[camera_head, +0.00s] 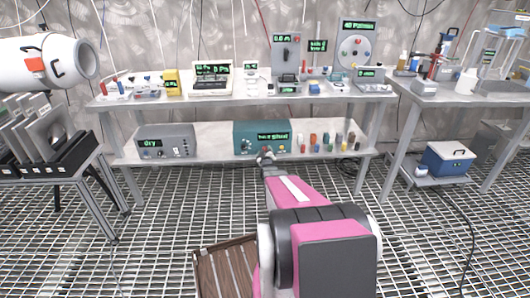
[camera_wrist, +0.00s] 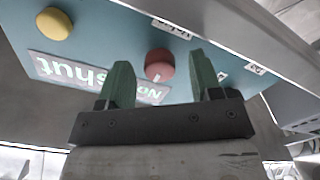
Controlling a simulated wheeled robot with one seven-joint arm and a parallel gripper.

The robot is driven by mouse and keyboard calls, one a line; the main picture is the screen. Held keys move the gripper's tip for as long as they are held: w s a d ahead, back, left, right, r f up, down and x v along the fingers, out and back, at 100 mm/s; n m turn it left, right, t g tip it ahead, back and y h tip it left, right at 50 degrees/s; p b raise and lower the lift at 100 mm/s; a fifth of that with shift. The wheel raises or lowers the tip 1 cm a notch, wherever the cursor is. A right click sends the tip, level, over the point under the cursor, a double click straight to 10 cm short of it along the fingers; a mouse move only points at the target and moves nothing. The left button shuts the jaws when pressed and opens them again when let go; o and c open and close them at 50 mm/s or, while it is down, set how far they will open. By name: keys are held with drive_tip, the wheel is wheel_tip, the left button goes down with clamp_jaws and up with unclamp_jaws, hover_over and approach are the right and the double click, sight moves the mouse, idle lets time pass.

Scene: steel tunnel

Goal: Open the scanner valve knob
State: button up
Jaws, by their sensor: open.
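The scanner is a teal box (camera_head: 262,132) with a green-lit display, on the lower shelf of the middle bench. In the wrist view its teal face (camera_wrist: 110,25) fills the upper part, with a display (camera_wrist: 100,80) reading "Now shut". A round red knob (camera_wrist: 159,65) on that face lies between my two green fingertips as seen; I cannot tell whether they reach around it or stop short. A label (camera_wrist: 172,29) beside it is partly readable as "Valve". My gripper (camera_head: 266,154) is open and empty, at the front of the box.
A yellow knob (camera_wrist: 54,24) sits on the same face, clear of my fingers. A grey "dry" box (camera_head: 166,141) stands to the left on the shelf. Several small coloured bottles (camera_head: 326,139) stand to the right. The bench top (camera_head: 136,102) overhangs above.

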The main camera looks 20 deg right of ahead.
drive_tip(key=shift+w+d, duration=0.15)
drive_tip(key=shift+w, duration=0.3)
drive_tip(key=c, duration=0.9)
